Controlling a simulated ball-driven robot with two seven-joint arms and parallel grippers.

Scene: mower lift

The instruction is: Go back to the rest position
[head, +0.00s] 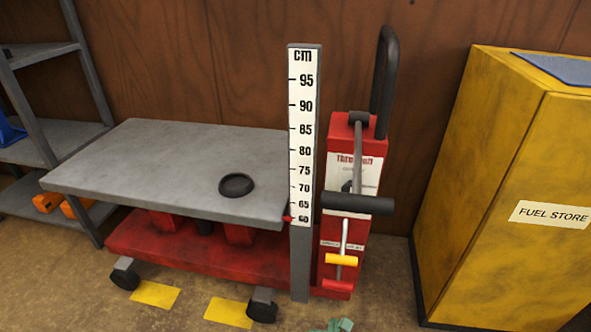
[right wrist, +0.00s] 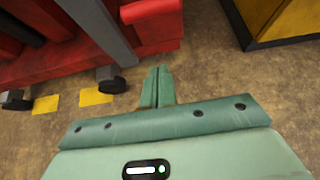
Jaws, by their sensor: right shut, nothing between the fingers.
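My right gripper (right wrist: 157,88) is shut and empty in the right wrist view, its green fingers together over the bare floor. In the head view only the tip of my right gripper (head: 341,325) shows at the bottom edge, in front of the lift's red post (head: 328,283). It is apart from the lift. My left gripper is not in view.
A yellow fuel cabinet (head: 500,200) stands right, a grey shelf (head: 75,140) left. Floor in front is clear.

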